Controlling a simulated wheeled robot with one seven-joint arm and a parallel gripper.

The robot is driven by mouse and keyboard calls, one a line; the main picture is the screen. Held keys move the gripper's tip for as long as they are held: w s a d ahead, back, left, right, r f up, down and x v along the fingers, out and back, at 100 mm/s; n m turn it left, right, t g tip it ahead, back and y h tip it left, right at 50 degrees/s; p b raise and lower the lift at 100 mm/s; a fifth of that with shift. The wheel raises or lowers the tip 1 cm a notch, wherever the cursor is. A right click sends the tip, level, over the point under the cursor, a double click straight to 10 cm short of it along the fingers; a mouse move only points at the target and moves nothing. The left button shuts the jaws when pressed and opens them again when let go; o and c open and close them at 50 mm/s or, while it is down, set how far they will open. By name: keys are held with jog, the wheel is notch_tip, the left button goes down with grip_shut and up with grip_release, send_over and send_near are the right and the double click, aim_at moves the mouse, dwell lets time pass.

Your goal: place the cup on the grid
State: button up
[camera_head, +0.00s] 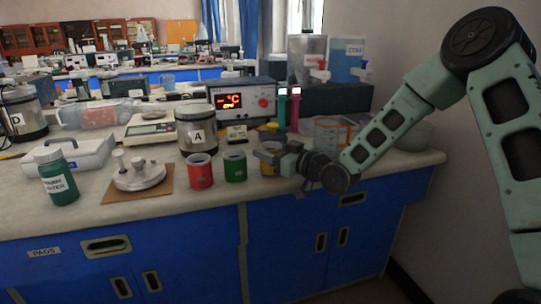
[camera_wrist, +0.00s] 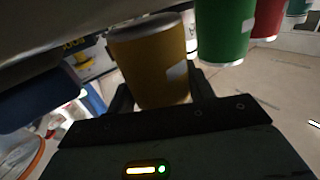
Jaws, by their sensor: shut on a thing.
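A yellow cup (camera_head: 268,166) stands at the right end of a row of cups near the front of the bench, partly hidden by my gripper (camera_head: 270,155). In the wrist view the yellow cup (camera_wrist: 150,68) sits between the two fingers of my gripper (camera_wrist: 160,95), which is shut on it. I cannot tell whether the cup touches the bench. A green cup (camera_head: 235,167) and a red cup (camera_head: 199,171) stand to its left; the green cup (camera_wrist: 222,30) is close beside it in the wrist view. I cannot make out a grid in either view.
A metal canister marked A (camera_head: 197,130) stands behind the cups, and a display unit (camera_head: 243,100) behind that. A measuring jug (camera_head: 331,133) is close to my arm. A metal device on a brown board (camera_head: 120,196) and a green bottle (camera_head: 57,178) stand left.

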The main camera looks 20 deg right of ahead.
jog(key=shift+f, duration=0.2)
jog(key=shift+f, duration=0.2)
jog(key=o, duration=1)
jog(key=shift+c, duration=0.2)
